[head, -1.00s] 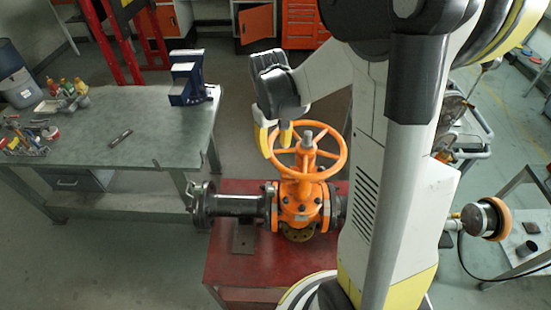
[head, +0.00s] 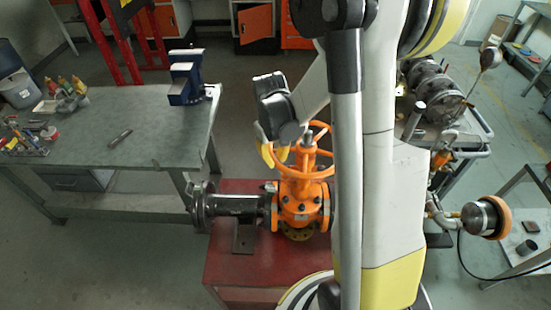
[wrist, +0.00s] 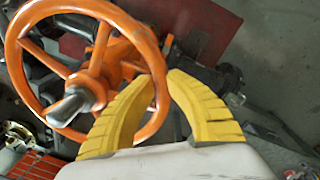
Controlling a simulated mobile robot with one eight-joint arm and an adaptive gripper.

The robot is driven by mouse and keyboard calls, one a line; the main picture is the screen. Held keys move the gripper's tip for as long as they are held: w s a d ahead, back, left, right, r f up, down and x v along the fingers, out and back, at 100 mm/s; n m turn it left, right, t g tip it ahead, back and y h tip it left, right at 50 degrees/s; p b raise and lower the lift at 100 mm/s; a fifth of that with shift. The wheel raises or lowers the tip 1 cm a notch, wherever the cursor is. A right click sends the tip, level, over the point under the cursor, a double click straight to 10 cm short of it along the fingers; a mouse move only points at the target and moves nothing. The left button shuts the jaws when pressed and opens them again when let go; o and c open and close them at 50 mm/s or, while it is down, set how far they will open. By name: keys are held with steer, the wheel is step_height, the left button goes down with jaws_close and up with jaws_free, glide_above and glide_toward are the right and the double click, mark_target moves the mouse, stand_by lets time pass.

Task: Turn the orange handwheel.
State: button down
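The orange handwheel (wrist: 86,22) sits on top of an orange gate valve (head: 300,206), around a grey stem (wrist: 70,105). In the head view my arm hides the right part of the wheel. My gripper (head: 275,154) is at the left far side of its rim, pointing down. In the wrist view the two yellow fingers of my gripper (wrist: 162,80) curve in close together. A stretch of the rim runs in the narrow gap between them, so they appear shut on it. Contact at the very tips is hard to make out.
The valve and its dark pipe (head: 240,205) stand on a red table (head: 235,270). A green workbench (head: 90,145) with a blue vise (head: 185,80) is at the left. A cart with dark pipe parts (head: 435,88) is at the right. Floor is free between bench and table.

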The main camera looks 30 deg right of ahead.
mark_target(291, 170)
steer(key=shift+s, duration=0.1)
steer(key=shift+s+d+f+n+b, duration=0.15)
steer(key=shift+s+n+b, duration=0.65)
steer(key=shift+s+n, duration=0.5)
steer(key=shift+s+d+n+b, duration=0.2)
steer(key=shift+s+n+b, duration=0.05)
steer(key=shift+s+n, duration=0.35)
steer(key=shift+s+d+n+b, duration=0.2)
steer(key=shift+s+d+n, duration=0.05)
steer(key=shift+s+n, duration=0.3)
steer(key=shift+s+d+n+b, duration=0.25)
steer(key=shift+s+n, duration=0.25)
steer(key=shift+n, duration=0.15)
steer(key=c, duration=1.4)
jaws_free()
steer(key=shift+o, duration=0.2)
steer(key=shift+r, duration=0.2)
